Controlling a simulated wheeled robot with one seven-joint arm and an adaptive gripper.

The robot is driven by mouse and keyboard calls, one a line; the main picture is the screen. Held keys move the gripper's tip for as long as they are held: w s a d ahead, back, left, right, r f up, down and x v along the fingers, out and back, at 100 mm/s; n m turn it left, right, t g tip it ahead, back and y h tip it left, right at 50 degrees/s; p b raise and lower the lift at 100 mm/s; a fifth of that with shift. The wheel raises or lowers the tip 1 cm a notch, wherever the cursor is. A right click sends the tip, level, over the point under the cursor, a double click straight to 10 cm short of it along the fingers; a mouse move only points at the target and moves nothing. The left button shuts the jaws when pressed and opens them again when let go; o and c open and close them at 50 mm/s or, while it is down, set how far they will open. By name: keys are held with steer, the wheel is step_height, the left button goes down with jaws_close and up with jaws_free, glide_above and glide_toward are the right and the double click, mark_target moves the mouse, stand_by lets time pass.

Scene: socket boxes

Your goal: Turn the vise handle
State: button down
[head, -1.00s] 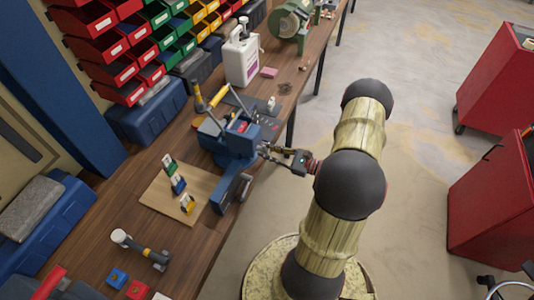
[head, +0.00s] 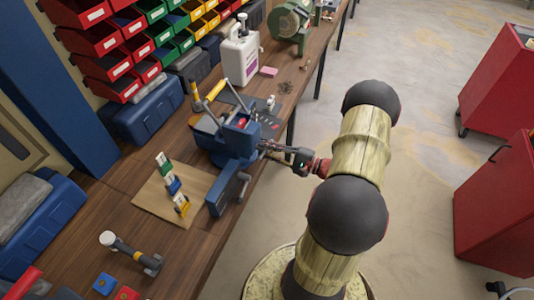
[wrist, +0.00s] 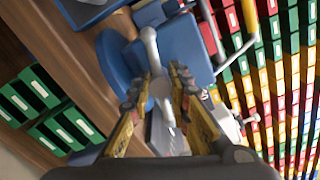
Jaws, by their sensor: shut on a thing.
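The blue vise (head: 228,143) stands at the bench edge in the head view; its body also shows in the wrist view (wrist: 188,48). Its grey handle (wrist: 150,42) is a bar with rounded ends, running roughly up and down in the wrist view. My gripper (wrist: 161,84) has one yellow-and-black finger on each side of the handle's middle and is shut on it. In the head view my gripper (head: 270,147) reaches the vise from the right, and the handle is hard to make out there.
A wooden board with small coloured blocks (head: 174,186) lies left of the vise, and a hammer (head: 130,253) lies nearer. A white jug (head: 240,58) stands behind. Red cabinets (head: 495,205) stand at the right. Floor beside the bench is open.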

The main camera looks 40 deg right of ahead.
steer(key=shift+n+b, duration=0.75)
steer(key=shift+n, duration=0.45)
steer(key=shift+r, duration=0.1)
steer(key=c, duration=1.9)
jaws_free()
steer(key=shift+w, duration=0.1)
steer(key=shift+o, duration=1.3)
steer(key=shift+s+d, duration=0.1)
steer(key=shift+s, duration=0.1)
steer(key=v, duration=1.1)
steer(key=shift+s, duration=0.35)
steer(key=shift+d, duration=0.1)
